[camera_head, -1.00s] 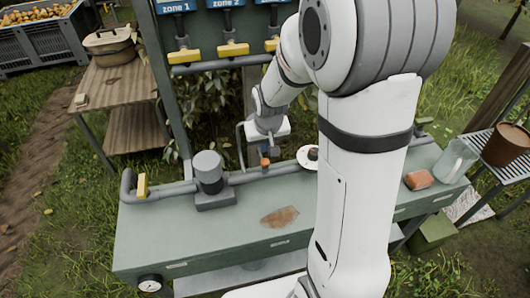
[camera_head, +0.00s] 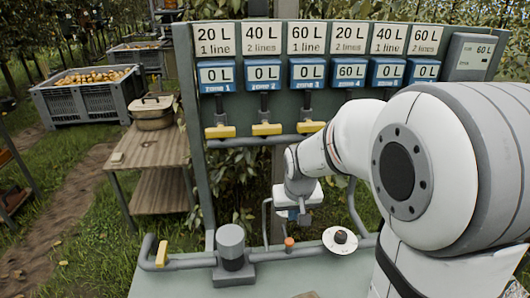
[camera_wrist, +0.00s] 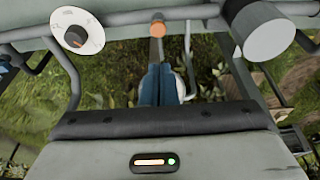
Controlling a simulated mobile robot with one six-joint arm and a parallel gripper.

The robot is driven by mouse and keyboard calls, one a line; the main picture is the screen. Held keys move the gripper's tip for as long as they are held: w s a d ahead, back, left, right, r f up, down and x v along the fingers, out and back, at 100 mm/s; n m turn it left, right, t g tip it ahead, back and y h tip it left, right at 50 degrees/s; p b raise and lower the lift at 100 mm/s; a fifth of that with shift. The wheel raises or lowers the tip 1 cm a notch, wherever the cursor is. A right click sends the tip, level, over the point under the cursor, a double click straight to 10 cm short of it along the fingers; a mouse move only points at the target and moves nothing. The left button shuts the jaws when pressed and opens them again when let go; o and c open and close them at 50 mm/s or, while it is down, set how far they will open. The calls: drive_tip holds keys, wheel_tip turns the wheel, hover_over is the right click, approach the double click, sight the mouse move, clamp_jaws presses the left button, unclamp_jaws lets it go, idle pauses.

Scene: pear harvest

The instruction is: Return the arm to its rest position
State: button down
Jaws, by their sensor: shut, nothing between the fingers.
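My white arm reaches in from the right of the head view, bent over the green bench. My gripper (camera_head: 291,215) points down above the bench's pipe, close to the orange knob (camera_head: 289,243) in the picture. In the wrist view its two blue fingers (camera_wrist: 160,85) are together with nothing between them. The orange knob (camera_wrist: 157,29) shows beyond the fingertips there. I cannot tell the exact gap between them.
A grey pump (camera_head: 232,250) and a white dial (camera_head: 340,240) stand on the bench. A wooden table (camera_head: 150,146) with a lidded pot and a pear crate (camera_head: 85,100) are left.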

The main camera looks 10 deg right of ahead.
drive_tip(key=s+r, duration=0.3)
drive_tip(key=s, duration=0.6)
drive_tip(key=s+r, duration=0.3)
drive_tip(key=s, duration=0.6)
drive_tip(key=shift+s+d, duration=0.2)
drive_tip(key=shift+d, duration=0.05)
drive_tip(key=shift+s, duration=0.1)
